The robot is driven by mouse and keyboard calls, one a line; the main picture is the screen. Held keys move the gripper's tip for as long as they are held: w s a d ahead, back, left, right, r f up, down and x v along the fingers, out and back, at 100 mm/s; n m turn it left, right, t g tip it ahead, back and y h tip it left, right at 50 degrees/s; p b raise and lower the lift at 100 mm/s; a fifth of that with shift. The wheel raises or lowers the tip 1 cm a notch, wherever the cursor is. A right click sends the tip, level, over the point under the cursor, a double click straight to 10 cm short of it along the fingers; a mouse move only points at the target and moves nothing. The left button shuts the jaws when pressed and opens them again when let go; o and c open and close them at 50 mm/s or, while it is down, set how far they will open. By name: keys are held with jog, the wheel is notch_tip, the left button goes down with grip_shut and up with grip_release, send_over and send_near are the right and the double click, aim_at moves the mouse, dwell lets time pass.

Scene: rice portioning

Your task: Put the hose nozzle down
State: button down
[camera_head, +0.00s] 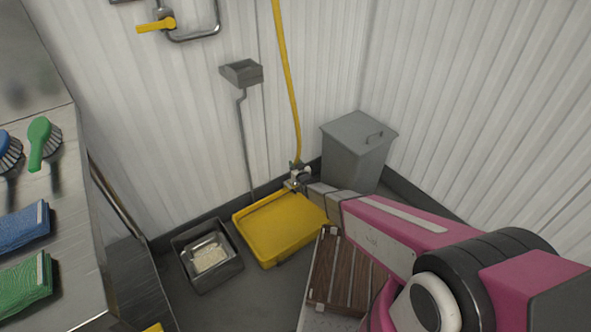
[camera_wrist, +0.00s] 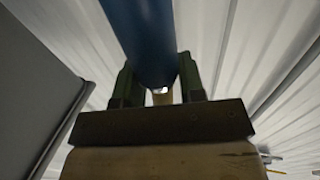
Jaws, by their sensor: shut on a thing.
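My gripper (camera_head: 297,180) is at the end of my pink arm, above the back edge of the yellow tray. It is small in the head view, and what it holds is hard to make out there. In the wrist view my gripper (camera_wrist: 160,88) has its two dark fingers on either side of a blue cylindrical part, which I take to be the hose nozzle (camera_wrist: 140,40). A yellow hose (camera_head: 288,80) hangs from above and runs down to the gripper.
A yellow tray (camera_head: 242,219) lies on the floor, with a metal bin (camera_head: 219,283) holding pale contents left of it. A grey lidded bin (camera_head: 352,165) stands in the corner. A slatted wooden piece (camera_head: 325,262) is under my arm. A steel counter (camera_head: 75,235) with brushes and cloths is at left.

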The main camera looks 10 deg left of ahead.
jog(key=shift+f, duration=1.55)
jog(key=c, duration=0.7)
grip_release()
